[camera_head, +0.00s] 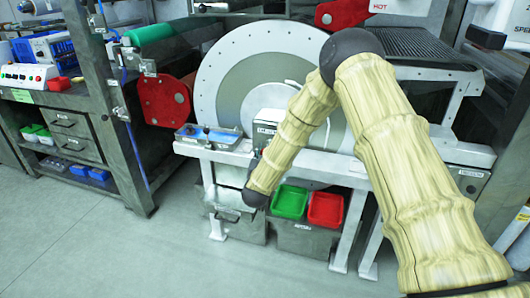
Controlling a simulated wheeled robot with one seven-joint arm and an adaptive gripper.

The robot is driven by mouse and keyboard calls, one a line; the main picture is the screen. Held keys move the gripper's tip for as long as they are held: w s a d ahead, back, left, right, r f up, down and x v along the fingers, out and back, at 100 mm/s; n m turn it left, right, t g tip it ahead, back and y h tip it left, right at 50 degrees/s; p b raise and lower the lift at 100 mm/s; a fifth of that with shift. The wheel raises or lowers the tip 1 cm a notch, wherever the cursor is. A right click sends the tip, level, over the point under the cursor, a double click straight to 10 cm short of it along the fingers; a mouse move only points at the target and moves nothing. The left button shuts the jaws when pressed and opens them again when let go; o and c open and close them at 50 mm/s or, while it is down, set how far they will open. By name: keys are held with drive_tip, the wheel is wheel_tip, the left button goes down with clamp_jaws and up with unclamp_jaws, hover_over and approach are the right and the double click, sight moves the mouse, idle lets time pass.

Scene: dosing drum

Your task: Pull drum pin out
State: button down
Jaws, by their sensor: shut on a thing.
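The large round drum (218,62) stands upright in the middle, with a pale outer ring, small holes along its rim and a grey inner disc. My arm crosses in front of its right and lower parts. A white labelled block (265,129) sits before the drum's lower middle, partly covered by my forearm. My forearm slopes down to a dark wrist joint below the block. I cannot make out my gripper; the forearm appears to hide it. I cannot make out the drum pin either.
A blue-topped tray (208,136) lies on the white frame's left ledge. A green bin (289,202) and a red bin (326,209) sit below the frame. A red bracket (165,100) and a green roller (149,34) stand left. The floor at lower left is clear.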

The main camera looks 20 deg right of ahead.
drive_tip(key=c, duration=1.1)
unclamp_jaws()
drive_tip(key=shift+s+a, duration=0.1)
drive_tip(key=shift+s, duration=0.05)
drive_tip(key=v, duration=1.2)
